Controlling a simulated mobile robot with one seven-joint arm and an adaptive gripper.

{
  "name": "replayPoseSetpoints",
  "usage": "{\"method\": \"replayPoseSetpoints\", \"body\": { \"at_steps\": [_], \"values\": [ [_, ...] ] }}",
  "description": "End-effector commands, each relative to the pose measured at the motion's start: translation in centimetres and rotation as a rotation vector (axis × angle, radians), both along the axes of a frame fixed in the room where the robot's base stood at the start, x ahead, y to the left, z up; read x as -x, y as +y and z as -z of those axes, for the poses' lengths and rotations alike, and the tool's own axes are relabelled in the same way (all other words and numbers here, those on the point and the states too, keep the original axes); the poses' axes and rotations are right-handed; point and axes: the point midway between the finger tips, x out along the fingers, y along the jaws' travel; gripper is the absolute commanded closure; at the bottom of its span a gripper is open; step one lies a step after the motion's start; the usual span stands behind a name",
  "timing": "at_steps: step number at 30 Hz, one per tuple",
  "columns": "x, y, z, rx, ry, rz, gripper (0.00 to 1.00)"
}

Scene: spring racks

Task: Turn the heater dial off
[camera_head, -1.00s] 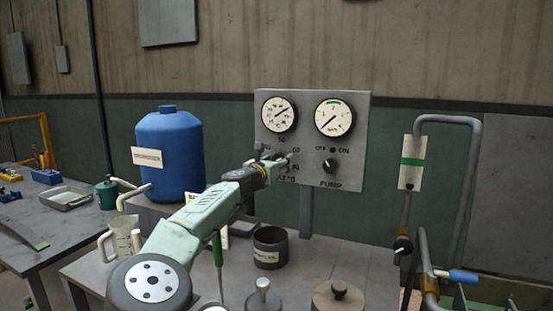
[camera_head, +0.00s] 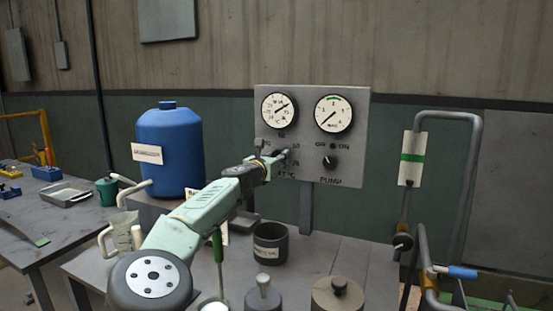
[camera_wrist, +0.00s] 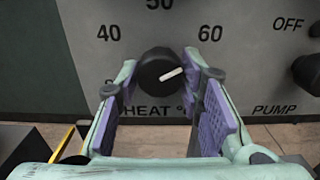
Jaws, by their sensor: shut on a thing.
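The heater dial (camera_wrist: 158,70) is a round black knob with a white pointer line, on the grey control panel (camera_wrist: 240,75) above the word HEAT. Its pointer is toward the right and slightly up, below the 60 mark. My gripper (camera_wrist: 160,68) has one finger on each side of the dial and is shut on it. In the head view my gripper (camera_head: 281,158) reaches the panel's lower left and hides most of the dial. The left gauge (camera_head: 280,110) sits above it.
The pump knob (camera_head: 329,162) and a second gauge (camera_head: 333,114) are to the right on the panel. A blue drum (camera_head: 170,155) stands left of my arm. A dark cup (camera_head: 270,244) and lidded pots are on the table below. Bent pipes (camera_head: 475,170) rise at the right.

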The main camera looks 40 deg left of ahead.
Motion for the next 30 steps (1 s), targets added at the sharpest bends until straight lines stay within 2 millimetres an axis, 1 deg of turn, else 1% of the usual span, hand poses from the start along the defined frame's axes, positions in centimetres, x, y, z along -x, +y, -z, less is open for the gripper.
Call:
{"method": "replayPoseSetpoints", "body": {
  "at_steps": [8,13,17,30],
  "values": [
    [0.0,-0.01,0.0,0.04,-0.01,0.0,0.94],
    [-0.01,-0.04,0.0,0.127,-0.031,0.0,0.94],
    [-0.02,-0.07,-0.03,0.227,-0.055,0.001,0.94],
    [-0.03,-0.14,-0.03,0.631,-0.152,0.0,0.94]
  ]
}}
